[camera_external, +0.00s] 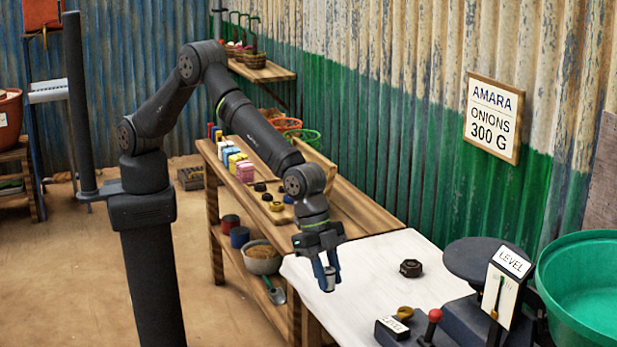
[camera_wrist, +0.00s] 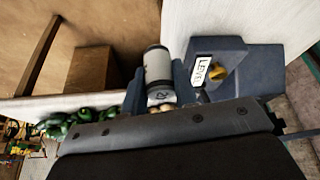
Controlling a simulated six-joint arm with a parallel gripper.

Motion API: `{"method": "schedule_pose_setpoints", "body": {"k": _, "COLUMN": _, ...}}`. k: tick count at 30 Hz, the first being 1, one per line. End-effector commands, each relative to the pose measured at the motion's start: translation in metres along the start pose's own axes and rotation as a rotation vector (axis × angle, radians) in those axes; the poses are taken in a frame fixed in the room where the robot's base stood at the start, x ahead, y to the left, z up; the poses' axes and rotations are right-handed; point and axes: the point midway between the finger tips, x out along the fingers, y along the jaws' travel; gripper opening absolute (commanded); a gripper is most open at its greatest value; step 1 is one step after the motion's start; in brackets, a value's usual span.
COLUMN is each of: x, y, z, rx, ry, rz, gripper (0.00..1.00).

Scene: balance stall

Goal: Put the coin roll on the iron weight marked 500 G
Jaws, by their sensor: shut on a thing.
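My gripper (camera_external: 327,272) is shut on the coin roll (camera_external: 328,284), a pale cylinder with a dark end band, above the left part of the white cloth. In the wrist view the coin roll (camera_wrist: 158,66) sits between the two fingers of my gripper (camera_wrist: 158,88). A dark hexagonal iron weight (camera_external: 411,268) stands on the cloth, to the right of my gripper and apart from it. Its marking is too small to read. It does not show clearly in the wrist view.
A balance with a dark round pan (camera_external: 485,258), a LEVEL sign (camera_external: 507,285) and a green basin (camera_external: 588,290) stands at the right. A red-knobbed lever (camera_external: 434,318) and a labelled box (camera_external: 391,326) stand in front. Small dark and yellow weights lie on the wooden bench behind.

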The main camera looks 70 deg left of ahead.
Motion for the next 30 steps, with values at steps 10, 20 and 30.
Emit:
{"method": "schedule_pose_setpoints", "body": {"k": 10, "x": -0.026, "y": -0.135, "z": 0.011, "rx": -0.314, "ry": -0.001, "rz": -0.129, "gripper": 0.00}}
{"method": "schedule_pose_setpoints", "body": {"k": 20, "x": -0.046, "y": -0.218, "z": 0.030, "rx": -0.518, "ry": 0.002, "rz": -0.214, "gripper": 0.00}}
{"method": "schedule_pose_setpoints", "body": {"k": 30, "x": -0.010, "y": -0.287, "z": 0.047, "rx": -0.531, "ry": 0.001, "rz": -0.219, "gripper": 0.00}}
